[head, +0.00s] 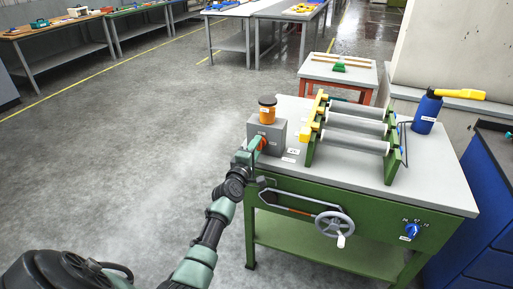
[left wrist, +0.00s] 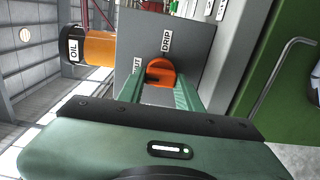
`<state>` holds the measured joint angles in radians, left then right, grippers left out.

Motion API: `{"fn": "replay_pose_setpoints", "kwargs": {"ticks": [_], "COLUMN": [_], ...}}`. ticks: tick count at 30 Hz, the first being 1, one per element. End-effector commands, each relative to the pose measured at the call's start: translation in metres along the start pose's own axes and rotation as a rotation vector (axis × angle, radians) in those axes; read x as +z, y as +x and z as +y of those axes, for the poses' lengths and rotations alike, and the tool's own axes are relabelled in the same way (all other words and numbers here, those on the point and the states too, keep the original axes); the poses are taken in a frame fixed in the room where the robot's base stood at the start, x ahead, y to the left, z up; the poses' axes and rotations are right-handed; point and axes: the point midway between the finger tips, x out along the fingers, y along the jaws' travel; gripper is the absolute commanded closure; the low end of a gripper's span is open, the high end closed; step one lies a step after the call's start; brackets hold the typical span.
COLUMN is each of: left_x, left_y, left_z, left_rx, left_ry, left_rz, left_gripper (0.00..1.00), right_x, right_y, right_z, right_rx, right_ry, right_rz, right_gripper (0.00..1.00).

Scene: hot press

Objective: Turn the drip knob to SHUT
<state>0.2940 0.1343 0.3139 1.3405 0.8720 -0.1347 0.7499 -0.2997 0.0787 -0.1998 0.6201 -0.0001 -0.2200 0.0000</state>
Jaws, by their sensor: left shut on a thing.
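The orange drip knob (left wrist: 161,72) sits on the face of a grey box (left wrist: 190,55) in the left wrist view. A DRIP label (left wrist: 167,40) is above it, and a partly hidden label ending in "UT" (left wrist: 137,69) is at its left. A dark mark shows on the knob's lower left; I cannot tell its exact setting. My left gripper (left wrist: 158,86) is shut on the knob, one green finger on each side. In the head view the left gripper (head: 257,147) meets the knob (head: 263,142) on the grey box (head: 278,133). My right gripper is out of view.
An amber oil cup (head: 267,114) stands on the box. The green bench (head: 330,174) also bears grey rollers (head: 357,127) and a blue bottle (head: 427,112). A crank handwheel (head: 334,225) and blue knob (head: 411,231) are on its front. The floor at left is clear.

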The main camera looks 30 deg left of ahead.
Motion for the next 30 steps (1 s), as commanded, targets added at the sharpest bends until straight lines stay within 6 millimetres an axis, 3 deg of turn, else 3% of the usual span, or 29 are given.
{"fn": "replay_pose_setpoints", "kwargs": {"ticks": [6, 7, 9, 20, 30], "left_x": [0.001, 0.001, 0.001, 0.001, 0.0], "left_y": [0.0, 0.0, 0.0, -0.004, -0.059], "left_z": [-0.001, -0.001, -0.001, -0.001, -0.002], "left_rx": [-0.002, -0.002, -0.002, -0.001, -0.003], "left_ry": [-0.005, -0.005, -0.004, -0.002, -0.004], "left_rz": [-0.001, -0.001, -0.001, 0.0, 0.0], "left_gripper": [1.0, 0.57, 0.43, 0.43, 0.43], "right_x": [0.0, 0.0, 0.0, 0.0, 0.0], "right_y": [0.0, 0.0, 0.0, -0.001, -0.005], "right_z": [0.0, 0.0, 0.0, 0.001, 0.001], "right_rx": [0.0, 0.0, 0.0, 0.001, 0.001], "right_ry": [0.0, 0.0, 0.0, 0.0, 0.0], "right_rz": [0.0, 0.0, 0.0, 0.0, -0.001], "right_gripper": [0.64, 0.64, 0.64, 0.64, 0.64]}}
